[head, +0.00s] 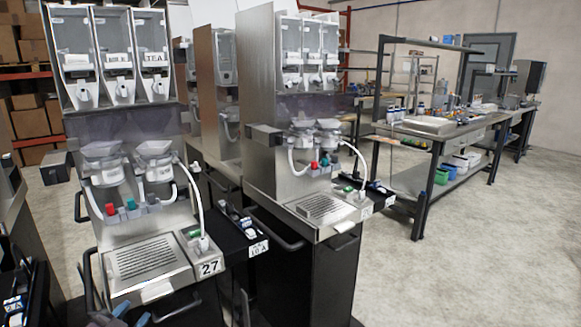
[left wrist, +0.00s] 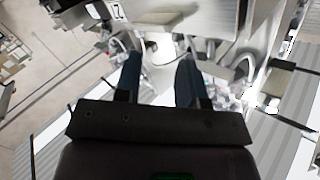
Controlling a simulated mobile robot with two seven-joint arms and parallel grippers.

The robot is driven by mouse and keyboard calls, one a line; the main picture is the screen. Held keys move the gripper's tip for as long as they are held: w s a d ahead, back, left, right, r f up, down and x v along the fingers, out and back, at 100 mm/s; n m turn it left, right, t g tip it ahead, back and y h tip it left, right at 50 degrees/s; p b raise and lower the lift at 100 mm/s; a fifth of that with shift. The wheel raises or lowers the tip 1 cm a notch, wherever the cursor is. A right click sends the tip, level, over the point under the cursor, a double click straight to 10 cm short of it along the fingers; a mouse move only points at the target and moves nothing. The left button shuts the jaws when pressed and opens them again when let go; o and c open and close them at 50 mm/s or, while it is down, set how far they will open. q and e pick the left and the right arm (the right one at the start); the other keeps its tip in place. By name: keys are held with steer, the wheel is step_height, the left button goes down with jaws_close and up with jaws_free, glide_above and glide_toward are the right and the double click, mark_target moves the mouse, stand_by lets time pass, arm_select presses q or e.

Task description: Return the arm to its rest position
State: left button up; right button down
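My left gripper (head: 122,313) shows at the bottom left of the head view, low in front of the dispenser marked 27 (head: 155,262). Only its dark blue fingertips show there. In the left wrist view the two blue fingers of my left gripper (left wrist: 158,65) are spread apart, with a bright gap between them and nothing held. The gripper is near the dispenser front, and I cannot tell whether it touches anything. My right gripper is in neither view.
A second dispenser (head: 322,207) stands to the right, with a black side shelf (head: 240,235) between the two. A workbench (head: 425,129) with several items stands at the back right. Open floor (head: 480,255) lies at the right. Shelves with boxes (head: 30,122) are at the far left.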

arm_select(q)
steer(key=s+d+f+n+g+y, duration=0.1)
steer(key=s+d+f+n+g, duration=0.1)
steer(key=s+f, duration=0.8)
steer(key=s+d+f+n+g+p, duration=0.1)
steer(key=s+d+f+n+g, duration=0.1)
steer(key=s+f, duration=0.7)
steer(key=s+n+g, duration=0.1)
steer(key=s, duration=0.5)
steer(key=shift+f+n+g+y, duration=0.3)
steer(key=shift+f+g+y, duration=0.05)
steer(key=shift+g+y, duration=0.05)
steer(key=shift+d, duration=0.1)
